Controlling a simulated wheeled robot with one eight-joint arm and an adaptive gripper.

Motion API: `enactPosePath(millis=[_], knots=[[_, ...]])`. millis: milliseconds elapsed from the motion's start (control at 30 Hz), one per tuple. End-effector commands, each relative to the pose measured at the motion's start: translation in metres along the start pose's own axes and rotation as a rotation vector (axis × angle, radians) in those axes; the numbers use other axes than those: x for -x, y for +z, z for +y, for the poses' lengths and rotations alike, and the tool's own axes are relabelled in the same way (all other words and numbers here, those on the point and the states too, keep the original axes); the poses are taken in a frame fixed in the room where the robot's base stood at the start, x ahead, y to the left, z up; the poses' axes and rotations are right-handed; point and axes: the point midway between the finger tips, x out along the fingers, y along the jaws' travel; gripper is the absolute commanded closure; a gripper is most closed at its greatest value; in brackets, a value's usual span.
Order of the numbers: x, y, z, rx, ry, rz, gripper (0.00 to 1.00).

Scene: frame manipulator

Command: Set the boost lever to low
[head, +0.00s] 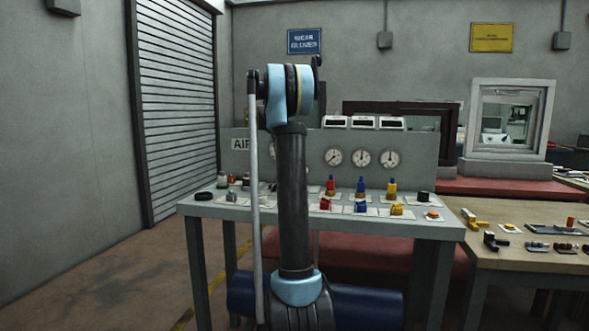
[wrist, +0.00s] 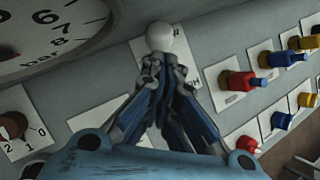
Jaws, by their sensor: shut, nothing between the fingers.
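In the wrist view my gripper (wrist: 163,65) is shut and empty, its blue-grey fingers meeting just in front of a white ball knob (wrist: 160,37). The knob stands on a white label plate (wrist: 178,47) on the grey panel. Whether the fingertips touch the knob I cannot tell. The plate's lettering is mostly hidden, so I cannot read whether this is the boost lever or which setting it has. In the head view my arm hides the gripper and this part of the console (head: 400,228).
Right of the gripper are red (wrist: 240,82), blue (wrist: 285,58) and yellow controls on label plates. A numbered dial (wrist: 14,126) is at lower left and a large gauge (wrist: 40,30) at upper left. A wooden table (head: 535,262) with loose parts adjoins the console.

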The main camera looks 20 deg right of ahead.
Motion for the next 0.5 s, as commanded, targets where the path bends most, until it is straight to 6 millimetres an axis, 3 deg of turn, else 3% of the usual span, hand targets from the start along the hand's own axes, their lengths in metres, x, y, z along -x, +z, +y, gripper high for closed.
enactPosePath(millis=[500], knots=[[0.0068,0.0035,-0.0013,0.000,0.000,0.000,1.00]])
